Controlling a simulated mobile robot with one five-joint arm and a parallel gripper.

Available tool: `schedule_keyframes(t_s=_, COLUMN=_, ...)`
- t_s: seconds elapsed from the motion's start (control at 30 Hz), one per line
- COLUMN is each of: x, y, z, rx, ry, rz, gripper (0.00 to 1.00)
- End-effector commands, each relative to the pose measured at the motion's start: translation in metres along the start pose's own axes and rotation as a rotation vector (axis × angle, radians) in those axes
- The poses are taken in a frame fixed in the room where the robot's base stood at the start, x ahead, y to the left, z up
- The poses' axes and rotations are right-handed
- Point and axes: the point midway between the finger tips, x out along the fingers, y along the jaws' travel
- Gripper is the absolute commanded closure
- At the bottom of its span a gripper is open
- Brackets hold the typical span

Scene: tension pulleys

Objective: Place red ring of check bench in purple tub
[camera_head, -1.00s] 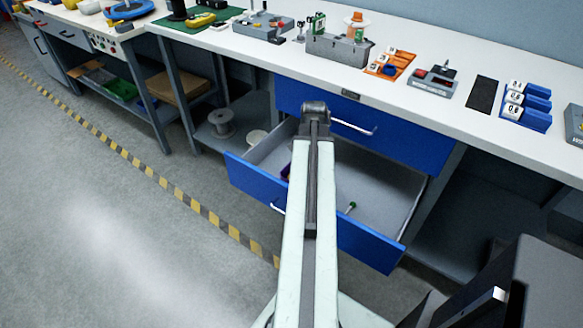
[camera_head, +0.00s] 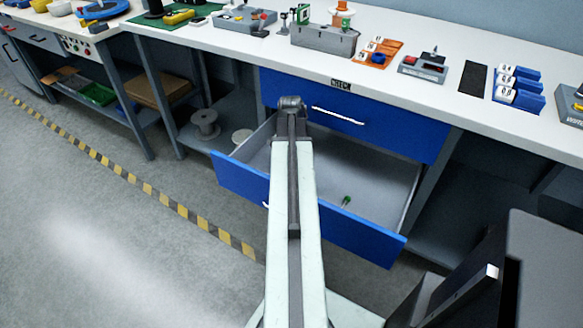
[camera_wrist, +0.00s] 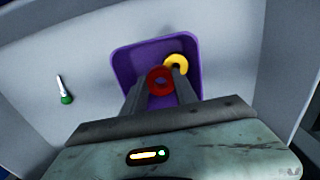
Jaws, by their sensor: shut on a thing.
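In the wrist view, my gripper (camera_wrist: 162,88) is shut on a red ring (camera_wrist: 160,80) at its fingertips. The ring is over the purple tub (camera_wrist: 128,63) as seen from the wrist; how high above the tub floor it is, I cannot tell. The tub lies in the open drawer, and a yellow ring (camera_wrist: 177,63) shows inside it, near its right wall and just beyond my right finger. In the head view my arm hides the tub, the red ring and my gripper.
The open blue drawer (camera_head: 375,185) holds a small green-and-white tool (camera_head: 346,201), also in the wrist view (camera_wrist: 64,92), left of the tub. The closed drawer (camera_head: 375,128) is above it. The white bench top (camera_head: 420,95) carries several fixtures. Free drawer floor surrounds the tub.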

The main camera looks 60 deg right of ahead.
Motion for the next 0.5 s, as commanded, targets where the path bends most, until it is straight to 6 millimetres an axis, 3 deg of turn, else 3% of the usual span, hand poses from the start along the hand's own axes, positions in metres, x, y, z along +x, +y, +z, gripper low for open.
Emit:
schedule_keyframes(t_s=0.47, x=0.012, y=0.001, z=-0.001, rx=0.003, ry=0.000, rz=0.000, gripper=1.00)
schedule_keyframes(t_s=0.5, x=0.012, y=0.001, z=-0.001, rx=0.003, ry=0.000, rz=0.000, gripper=0.63)
